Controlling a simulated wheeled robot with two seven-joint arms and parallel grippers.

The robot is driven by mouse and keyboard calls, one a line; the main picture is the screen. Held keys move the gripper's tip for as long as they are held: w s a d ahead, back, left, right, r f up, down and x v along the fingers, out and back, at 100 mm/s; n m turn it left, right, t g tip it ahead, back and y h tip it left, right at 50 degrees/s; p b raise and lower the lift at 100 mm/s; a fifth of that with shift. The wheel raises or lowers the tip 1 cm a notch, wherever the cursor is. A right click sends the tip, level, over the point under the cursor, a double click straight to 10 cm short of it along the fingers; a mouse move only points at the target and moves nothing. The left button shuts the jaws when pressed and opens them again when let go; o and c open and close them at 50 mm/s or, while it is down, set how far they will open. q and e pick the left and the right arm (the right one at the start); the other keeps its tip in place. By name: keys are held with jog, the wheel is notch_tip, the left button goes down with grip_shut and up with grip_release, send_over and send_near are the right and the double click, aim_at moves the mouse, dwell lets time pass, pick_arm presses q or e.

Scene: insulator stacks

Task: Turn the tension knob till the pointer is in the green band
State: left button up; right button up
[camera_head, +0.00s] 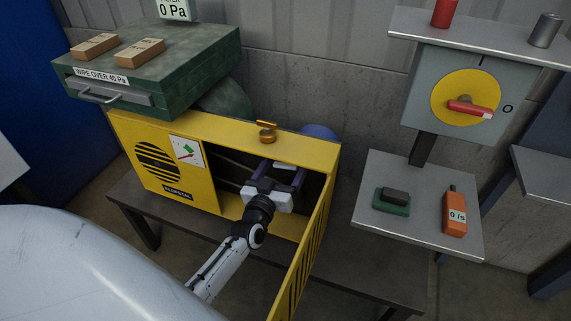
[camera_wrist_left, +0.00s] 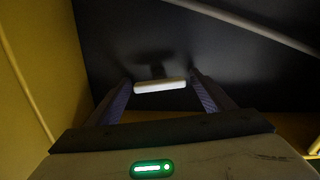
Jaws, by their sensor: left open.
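The gauge (camera_head: 187,152) on the yellow machine's front has a small green band and a red pointer, which appears to lie just below the green. My left gripper (camera_head: 283,170) is inside the machine's open bay, fingers open. A pale bar-shaped handle (camera_wrist_left: 160,86), perhaps the tension knob, sits on a dark wall between the fingertips in the left wrist view. A gap shows at each end, and no grip on it is seen. A brass knob (camera_head: 267,131) stands on the machine's top. My right gripper is not in view.
The yellow machine (camera_head: 230,135) has its door (camera_head: 303,255) swung open to the right of my arm. At right stand a panel with a red switch (camera_head: 470,107) and a small shelf (camera_head: 405,220).

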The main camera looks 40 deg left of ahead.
pick_arm(q)
jog(key=c, duration=1)
jog(key=shift+c, duration=0.2)
jog(key=n, duration=0.4)
jog(key=shift+a+n, duration=0.1)
jog(key=shift+n, duration=0.2)
jog(key=shift+f+n+b, duration=0.1)
jog(key=shift+n+b, duration=0.25)
jog(key=shift+n, duration=1.15)
jog(key=o, duration=1)
jog(key=shift+o, duration=0.2)
